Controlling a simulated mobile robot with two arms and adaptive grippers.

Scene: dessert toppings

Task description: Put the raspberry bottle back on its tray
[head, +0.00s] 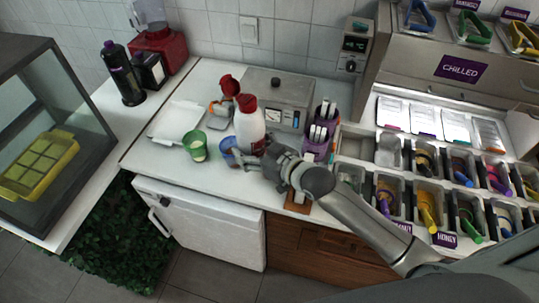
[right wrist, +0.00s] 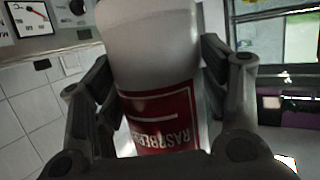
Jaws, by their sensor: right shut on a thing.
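The raspberry bottle (head: 250,124) is white with a red cap and stands out near the middle of the head view, roughly upright. My right gripper (head: 250,157) is shut on its lower part. In the right wrist view the fingers flank the white bottle (right wrist: 150,45), whose red label (right wrist: 160,118) reads RASPBERRY. I cannot tell if its base touches the counter. A flat white tray (head: 172,124) lies on the counter to the left of the bottle; I cannot tell if it is the bottle's own. My left gripper is not in view.
A green cup (head: 194,145) and a blue cup (head: 228,148) stand left of the gripper. A grey appliance with a dial (head: 280,100) is behind the bottle. A purple holder (head: 318,145) stands right. Topping bins (head: 425,190) fill the right side.

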